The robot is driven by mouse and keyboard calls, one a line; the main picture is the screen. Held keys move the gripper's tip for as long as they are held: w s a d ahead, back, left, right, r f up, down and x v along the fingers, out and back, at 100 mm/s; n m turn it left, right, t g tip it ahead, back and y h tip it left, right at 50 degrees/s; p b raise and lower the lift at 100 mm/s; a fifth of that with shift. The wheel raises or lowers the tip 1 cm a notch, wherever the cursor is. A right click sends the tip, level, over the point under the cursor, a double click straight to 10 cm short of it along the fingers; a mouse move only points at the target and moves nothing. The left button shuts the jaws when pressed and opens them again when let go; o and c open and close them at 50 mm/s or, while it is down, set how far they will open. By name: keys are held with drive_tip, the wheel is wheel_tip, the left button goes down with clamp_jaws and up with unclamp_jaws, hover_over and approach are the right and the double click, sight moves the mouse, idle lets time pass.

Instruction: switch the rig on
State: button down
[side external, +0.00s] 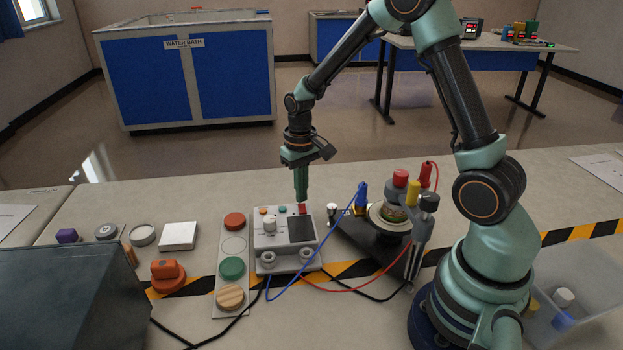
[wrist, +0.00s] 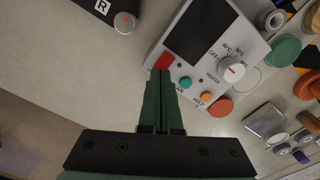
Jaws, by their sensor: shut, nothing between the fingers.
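The rig's grey-white control box (side external: 268,241) stands on the bench in the side view, with a dark screen and a round dial (wrist: 232,69). A red rocker switch (wrist: 165,61) sits at its corner, also seen in the side view (side external: 302,208). A teal button (wrist: 185,82) and an orange button (wrist: 206,97) are beside it. My gripper (wrist: 160,76) is shut and empty, pointing down, its tips right at the red switch. I cannot tell whether they touch it. In the side view my gripper (side external: 302,198) stands over the box's back edge. The switch's position is unclear.
A dark apparatus (side external: 350,236) with coloured terminals stands right of the box. Blue (side external: 335,236) and red (side external: 350,291) leads link them. Left are a strip of round discs (side external: 232,268), an orange knob (side external: 167,271) and a white block (side external: 179,236). The bench behind the box is clear.

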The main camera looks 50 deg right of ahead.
drive_tip(key=shift+f, duration=0.7)
idle(0.4)
drive_tip(key=shift+r, duration=3.55)
wheel_tip(320, 180, up, 9)
drive_tip(key=n+t, duration=0.1)
drive_tip(key=t, duration=0.2)
hover_over(302, 206)
drive_tip(key=s+a, duration=0.4)
drive_tip(key=s+a+r+n+t, duration=0.2)
drive_tip(key=s+a+r, duration=0.1)
drive_tip(key=s, duration=0.4)
drive_tip(key=shift+s+a+r+t, duration=0.3)
drive_tip(key=shift+s+r, duration=0.1)
drive_tip(key=shift+r, duration=0.1)
